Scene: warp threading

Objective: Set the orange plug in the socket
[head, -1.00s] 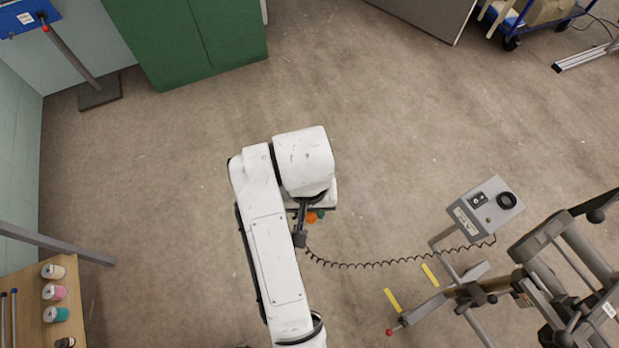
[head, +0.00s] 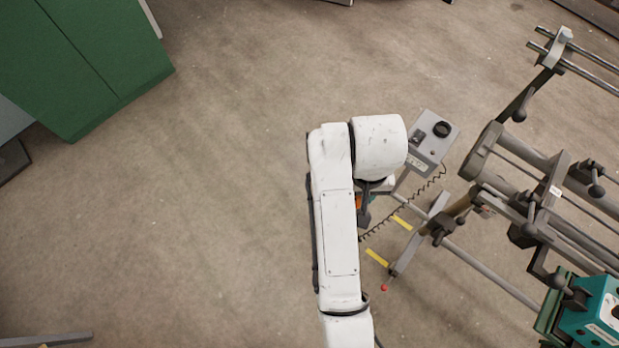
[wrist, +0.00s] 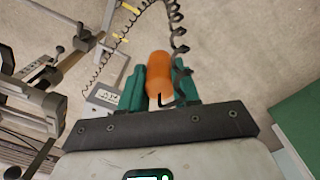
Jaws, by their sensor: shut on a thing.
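In the wrist view my gripper (wrist: 160,92) has its green fingers shut on the orange plug (wrist: 159,70). A dark coiled cord (wrist: 178,25) runs from the plug to a grey control box (wrist: 104,97). In the head view my white arm hides most of the gripper, and only a sliver of orange shows beside it. The grey box (head: 432,140) stands just right of my arm, with a round black socket (head: 442,129) on its top face. The plug is apart from the socket.
A grey loom-like frame (head: 480,200) with bars and black handles fills the right side. Yellow strips (head: 377,258) and a red-tipped lever (head: 385,287) lie near its foot. A green cabinet (head: 80,60) stands at upper left. Open floor lies between.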

